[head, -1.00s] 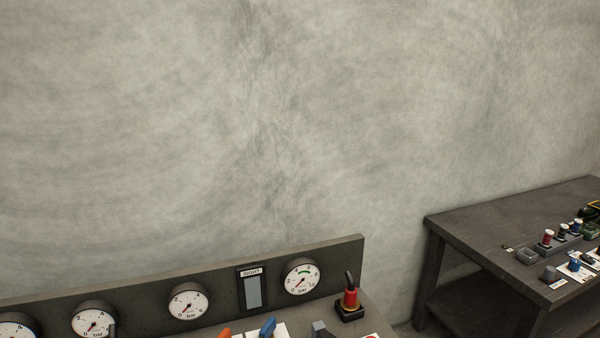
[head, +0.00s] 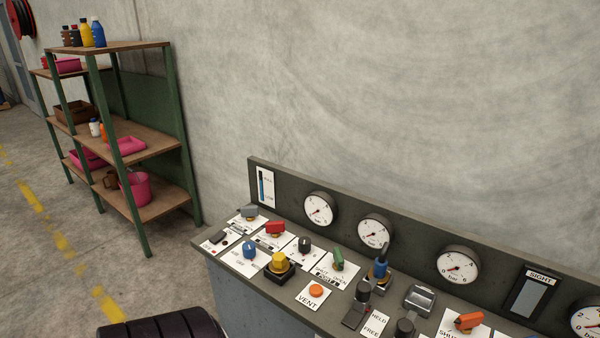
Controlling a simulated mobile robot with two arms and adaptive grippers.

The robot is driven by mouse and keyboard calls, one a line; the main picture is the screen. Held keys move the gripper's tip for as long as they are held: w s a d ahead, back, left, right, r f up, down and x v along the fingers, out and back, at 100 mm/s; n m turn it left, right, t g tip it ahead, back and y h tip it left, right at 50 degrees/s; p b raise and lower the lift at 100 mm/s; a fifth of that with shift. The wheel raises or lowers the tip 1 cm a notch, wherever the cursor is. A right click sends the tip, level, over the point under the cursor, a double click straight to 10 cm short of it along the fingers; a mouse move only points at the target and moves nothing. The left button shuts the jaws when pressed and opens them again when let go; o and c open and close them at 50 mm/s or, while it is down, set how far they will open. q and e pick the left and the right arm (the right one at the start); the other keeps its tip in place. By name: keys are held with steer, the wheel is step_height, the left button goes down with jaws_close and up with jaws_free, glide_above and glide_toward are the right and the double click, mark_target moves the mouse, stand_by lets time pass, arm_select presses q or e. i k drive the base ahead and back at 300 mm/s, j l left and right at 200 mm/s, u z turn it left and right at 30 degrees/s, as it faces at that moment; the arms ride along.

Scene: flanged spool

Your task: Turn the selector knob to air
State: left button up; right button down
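The control panel (head: 287,283) runs along the wall in the head view, with several knobs on white label plates. A blue knob (head: 249,250) stands on a plate at its left part, with small lettering that I cannot read surely. A yellow knob (head: 279,263) on a dark square base is just right of it. A black knob (head: 304,245), a red handle (head: 275,228), a grey handle (head: 248,211) and a green handle (head: 338,259) are close by. I cannot tell for sure which is the selector knob. Neither of my grippers is in view.
Gauges (head: 374,230) line the panel's upright back. An orange button (head: 316,291) marked VENT and an upright blue-collared lever (head: 380,267) stand nearby. A shelf (head: 144,147) with bottles and pink bins stands at the left.

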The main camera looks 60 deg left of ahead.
mark_target(249, 248)
steer(key=j+u, duration=0.1)
steer(key=u, duration=2.1)
